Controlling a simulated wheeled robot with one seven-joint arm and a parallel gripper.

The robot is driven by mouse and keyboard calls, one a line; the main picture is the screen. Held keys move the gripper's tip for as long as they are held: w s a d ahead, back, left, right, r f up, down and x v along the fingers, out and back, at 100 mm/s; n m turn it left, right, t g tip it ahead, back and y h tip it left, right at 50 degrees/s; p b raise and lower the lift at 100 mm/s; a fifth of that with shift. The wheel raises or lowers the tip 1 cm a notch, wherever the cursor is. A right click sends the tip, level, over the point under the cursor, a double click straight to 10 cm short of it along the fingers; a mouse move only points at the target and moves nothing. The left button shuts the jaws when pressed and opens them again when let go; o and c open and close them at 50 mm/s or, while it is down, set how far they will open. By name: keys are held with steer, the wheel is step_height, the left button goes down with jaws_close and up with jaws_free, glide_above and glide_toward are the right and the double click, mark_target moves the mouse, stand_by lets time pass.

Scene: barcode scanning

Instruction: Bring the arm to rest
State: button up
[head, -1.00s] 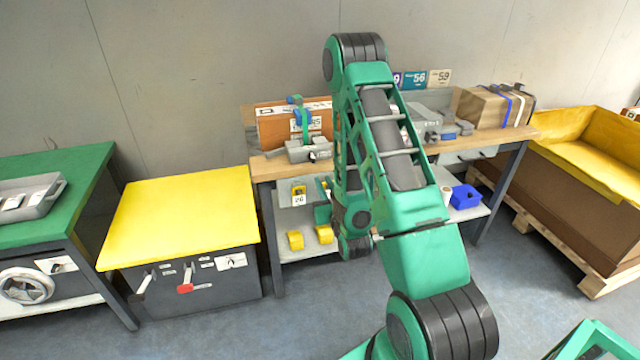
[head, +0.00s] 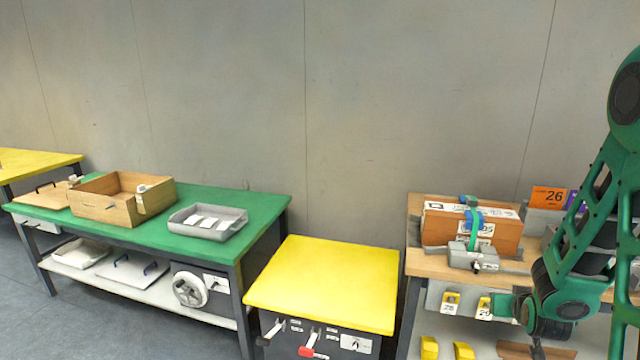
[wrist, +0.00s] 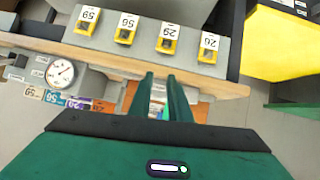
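My gripper (wrist: 162,76) shows in the wrist view with its two green fingers a short way apart. I see background between them and nothing held. In the head view my green arm (head: 590,220) is folded at the right edge, in front of the workbench; the fingers are hard to make out there. In the wrist view the bench's wooden edge (wrist: 110,62) runs just past the fingertips. An orange-brown box (head: 450,227) with white labels and a green strap stands on the bench, with a grey device (head: 472,257) in front of it.
A yellow-topped cabinet (head: 325,285) stands left of the bench. Further left, a green table (head: 120,236) holds a wooden crate (head: 105,208) and a grey tray (head: 208,232). Yellow holders with number tags (wrist: 165,38) line the bench front. Bare floor shows at lower left.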

steer(key=s+a+r+m+g+y, duration=0.1)
steer(key=s+a+r+g, duration=0.1)
steer(key=s, duration=0.9)
steer(key=s+a+r+m+g+y, duration=0.1)
steer(key=s+r+g, duration=0.4)
steer(key=s, duration=0.6)
steer(key=s+a+r+m+g+y, duration=0.1)
steer(key=s+a+r+g+y, duration=0.1)
steer(key=s, duration=0.9)
step_height(320, 180, up, 3)
steer(key=shift+s+a+r+g, duration=0.1)
steer(key=shift+s+a+g, duration=0.15)
steer(key=shift+a+g, duration=0.65)
steer(key=shift+a, duration=0.2)
steer(key=shift+w+f, duration=0.25)
steer(key=shift+w, duration=0.4)
